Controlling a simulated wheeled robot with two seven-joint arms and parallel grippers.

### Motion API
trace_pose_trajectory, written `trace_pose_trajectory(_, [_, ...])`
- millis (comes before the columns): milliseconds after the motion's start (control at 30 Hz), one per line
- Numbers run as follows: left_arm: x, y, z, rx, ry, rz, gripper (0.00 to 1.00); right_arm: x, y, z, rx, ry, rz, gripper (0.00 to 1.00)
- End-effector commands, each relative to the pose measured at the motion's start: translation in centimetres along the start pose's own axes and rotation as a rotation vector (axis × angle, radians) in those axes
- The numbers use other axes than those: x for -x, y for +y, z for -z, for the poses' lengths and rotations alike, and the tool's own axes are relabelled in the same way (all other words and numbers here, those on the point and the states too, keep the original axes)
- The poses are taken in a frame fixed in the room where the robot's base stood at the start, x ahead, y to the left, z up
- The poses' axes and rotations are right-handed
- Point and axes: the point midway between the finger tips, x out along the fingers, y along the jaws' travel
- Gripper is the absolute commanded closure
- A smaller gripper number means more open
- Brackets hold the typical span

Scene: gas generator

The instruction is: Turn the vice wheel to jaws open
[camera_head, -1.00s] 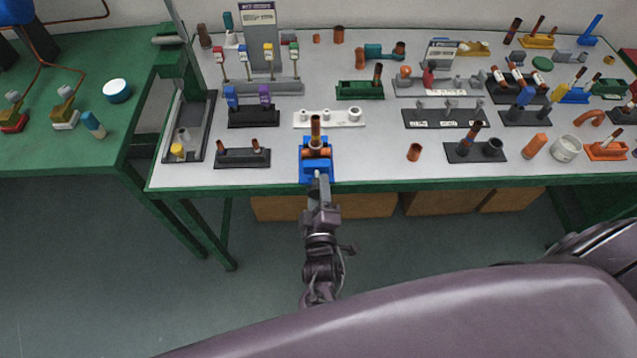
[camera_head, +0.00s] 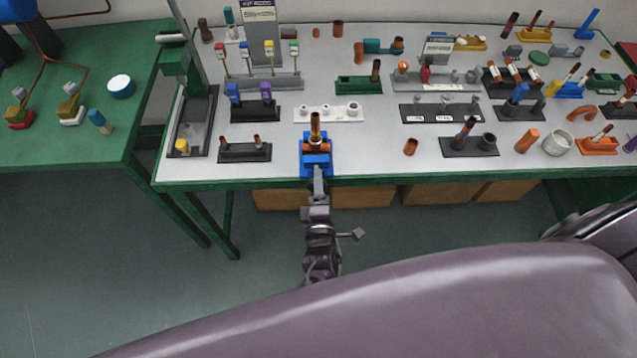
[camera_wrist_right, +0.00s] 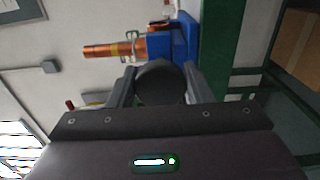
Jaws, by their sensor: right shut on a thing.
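The blue vice (camera_head: 317,163) stands at the front edge of the grey-topped table, with a copper pipe (camera_head: 315,125) upright in it. In the right wrist view the blue vice (camera_wrist_right: 184,40) and the copper pipe (camera_wrist_right: 105,51) lie beyond the fingers. My right gripper (camera_head: 319,182) reaches the front of the vice. In the wrist view its fingers (camera_wrist_right: 160,85) are shut on the dark round vice wheel (camera_wrist_right: 161,80), one on each side. The wheel is hard to make out in the head view. How far the jaws are apart is unclear. My left gripper is not in view.
A dark stand with two pegs (camera_head: 245,152) is left of the vice, and a white stand (camera_head: 329,114) is behind it. A loose copper piece (camera_head: 411,147) lies to the right. A green table (camera_head: 70,135) is at the left. The floor before the table is clear.

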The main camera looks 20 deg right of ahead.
Motion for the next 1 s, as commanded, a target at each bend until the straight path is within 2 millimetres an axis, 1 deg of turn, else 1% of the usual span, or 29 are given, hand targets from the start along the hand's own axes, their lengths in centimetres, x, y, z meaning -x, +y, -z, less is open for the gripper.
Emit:
trace_pose_trajectory(233, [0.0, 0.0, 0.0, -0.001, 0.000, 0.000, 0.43, 0.0, -0.1, 0.0, 0.002, 0.001, 0.001, 0.78])
trace_pose_trajectory(267, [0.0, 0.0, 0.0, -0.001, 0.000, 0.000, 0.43, 0.0, -0.1, 0.0, 0.002, 0.001, 0.001, 0.54])
trace_pose_trajectory(400, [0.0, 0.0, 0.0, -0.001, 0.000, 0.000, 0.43, 0.0, 0.0, 0.0, 0.001, 0.001, 0.001, 0.35])
trace_pose_trajectory(667, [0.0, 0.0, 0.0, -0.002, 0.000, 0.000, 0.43, 0.1, 0.0, 0.0, 0.000, 0.000, 0.000, 0.35])
trace_pose_trajectory(733, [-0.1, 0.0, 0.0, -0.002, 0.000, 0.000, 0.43, 0.4, -0.1, 0.0, 0.000, 0.001, 0.001, 0.35])
trace_pose_trajectory(867, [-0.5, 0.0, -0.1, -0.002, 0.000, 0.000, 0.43, 2.1, -0.3, 0.0, 0.001, 0.002, 0.003, 0.35])
trace_pose_trajectory(1000, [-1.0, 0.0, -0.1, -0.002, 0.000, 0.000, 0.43, 4.6, -0.3, 0.0, 0.000, 0.002, 0.004, 0.35])
